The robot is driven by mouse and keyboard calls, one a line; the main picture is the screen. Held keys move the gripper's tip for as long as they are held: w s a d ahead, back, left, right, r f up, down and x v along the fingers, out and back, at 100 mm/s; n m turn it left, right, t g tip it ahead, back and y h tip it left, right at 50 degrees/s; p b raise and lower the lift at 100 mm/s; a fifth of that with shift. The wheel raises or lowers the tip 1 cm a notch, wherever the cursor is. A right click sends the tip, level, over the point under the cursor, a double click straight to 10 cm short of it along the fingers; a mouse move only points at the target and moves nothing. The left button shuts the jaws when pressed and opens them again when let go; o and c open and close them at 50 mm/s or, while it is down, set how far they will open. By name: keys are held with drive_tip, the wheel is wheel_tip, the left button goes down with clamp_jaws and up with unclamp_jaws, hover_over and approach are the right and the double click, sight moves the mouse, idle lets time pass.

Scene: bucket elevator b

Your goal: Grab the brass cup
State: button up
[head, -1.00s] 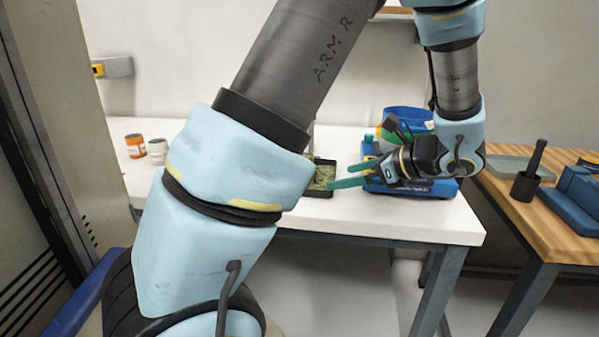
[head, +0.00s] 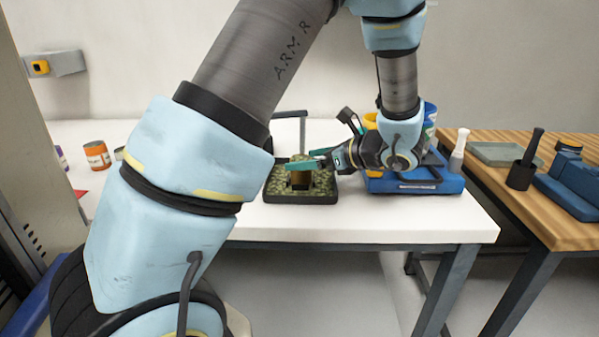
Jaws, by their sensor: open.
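The brass cup (head: 301,179) is a small gold-brown shape in the black tray (head: 287,201) of greenish granules on the white table. Its upper part is hidden behind a teal finger. My gripper (head: 309,158) comes in from the right, with its teal fingers pointing left at the cup's upper part. The fingers are apart, one nearer and one farther. I cannot tell whether the cup is between them or whether they touch it.
A blue machine (head: 415,185) stands on the table just right of the tray, under my wrist. An orange can (head: 97,155) stands at the left. A white bottle (head: 458,150) stands right of the machine. A wooden bench (head: 560,232) with a dark mortar (head: 520,175) is at the right.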

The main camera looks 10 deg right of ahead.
drive_tip(key=shift+f+p+x, duration=0.1)
drive_tip(key=shift+p+x, duration=0.3)
drive_tip(key=shift+x, duration=0.95)
drive_tip(key=shift+f+p+x, duration=0.15)
drive_tip(key=shift+p+x, duration=0.2)
drive_tip(key=shift+x, duration=1)
drive_tip(key=shift+d, duration=0.15)
drive_tip(key=shift+c, duration=0.4)
clamp_jaws()
